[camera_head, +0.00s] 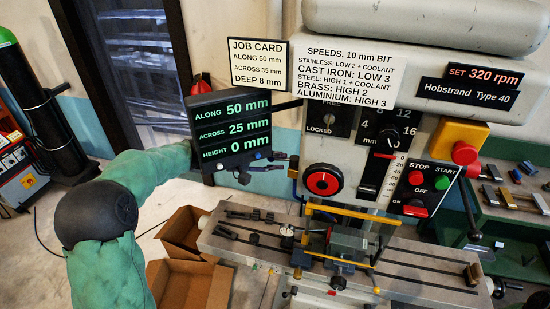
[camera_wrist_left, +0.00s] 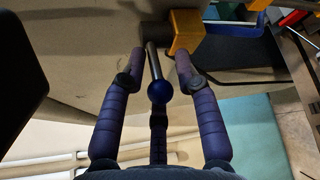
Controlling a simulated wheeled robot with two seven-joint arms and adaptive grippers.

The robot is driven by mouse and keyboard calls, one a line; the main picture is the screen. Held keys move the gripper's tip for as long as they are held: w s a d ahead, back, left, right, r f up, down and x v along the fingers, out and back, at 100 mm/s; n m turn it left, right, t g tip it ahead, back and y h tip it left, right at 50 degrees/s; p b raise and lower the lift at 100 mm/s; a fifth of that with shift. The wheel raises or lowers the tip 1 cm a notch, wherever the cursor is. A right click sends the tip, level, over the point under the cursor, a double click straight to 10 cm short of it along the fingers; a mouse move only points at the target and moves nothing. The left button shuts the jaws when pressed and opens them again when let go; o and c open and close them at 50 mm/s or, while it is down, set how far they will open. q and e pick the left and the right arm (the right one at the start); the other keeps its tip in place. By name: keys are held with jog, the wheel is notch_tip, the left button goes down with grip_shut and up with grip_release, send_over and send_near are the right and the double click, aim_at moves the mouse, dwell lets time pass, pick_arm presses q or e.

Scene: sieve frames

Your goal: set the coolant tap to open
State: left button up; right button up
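In the left wrist view, a metal lever with a blue ball knob (camera_wrist_left: 158,90) lies between the fingers of my left gripper (camera_wrist_left: 159,62). The lever runs from a dark round fitting next to a brass-coloured block (camera_wrist_left: 187,32), and looks like the coolant tap. The fingers are spread on both sides of it, with gaps. In the head view my left gripper (camera_head: 275,162) is beside the machine, just right of the readout, which hides part of my wrist. The tap is small there, and its setting cannot be told. My right gripper is not in view.
The readout (camera_head: 231,128) is close to my left wrist. The drill's table (camera_head: 400,268) carries a vise with a yellow bar (camera_head: 352,212). A red dial (camera_head: 323,181) and start/stop box (camera_head: 427,185) are to the right. Cardboard boxes (camera_head: 185,284) lie below.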

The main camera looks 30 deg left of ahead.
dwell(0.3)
pick_arm(q)
jog(key=shift+s+a+r, duration=0.1)
jog(key=shift+a, duration=0.05)
jog(key=v, duration=1.1)
jog(key=shift+s+a, duration=0.25)
jog(key=shift+f, duration=0.2)
grip_shut()
jog(key=t+y+b, duration=0.2)
jog(key=b, duration=0.6)
jog(key=f+n+t+y+b, duration=0.1)
jog(key=t+y+b, duration=0.1)
jog(key=b, duration=0.6)
jog(key=w+f+t+y+b, duration=0.1)
jog(key=t+y+b, duration=0.1)
jog(key=b, duration=0.6)
jog(key=shift+d+f+n+y, duration=0.15)
jog(key=shift+f+n+y, duration=0.05)
jog(key=shift+n+y, duration=0.25)
